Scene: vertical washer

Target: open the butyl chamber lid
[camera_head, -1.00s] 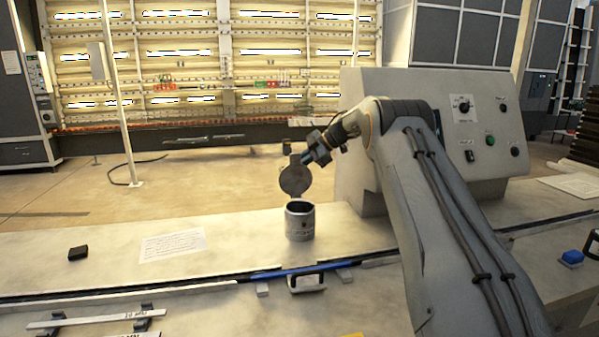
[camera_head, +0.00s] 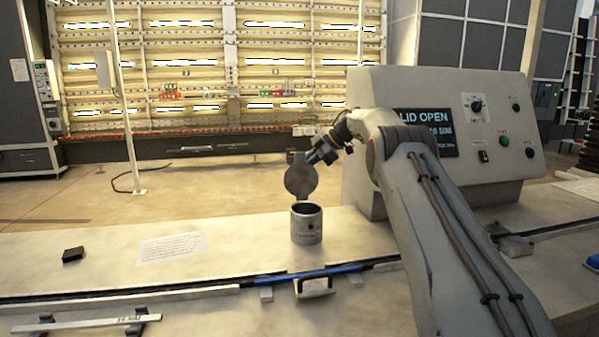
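The butyl chamber (camera_head: 306,226) is a short grey metal cylinder on the bench, with its dark open top showing. Its round grey lid (camera_head: 301,180) stands upright above the chamber's rim, clear of the opening. My gripper (camera_head: 309,158) is at the lid's upper edge, on its right side. The fingertips are small and partly hidden by the lid, so I cannot tell whether they hold it. The control box (camera_head: 503,169) behind my arm has a screen (camera_head: 436,130) that reads "LID OPEN"; part of its text is hidden by my arm.
A paper sheet (camera_head: 172,247) and a small black block (camera_head: 73,254) lie on the bench to the left. A blue rail (camera_head: 330,270) and a handled metal piece (camera_head: 315,287) are in front of the chamber. The bench left of the chamber is mostly clear.

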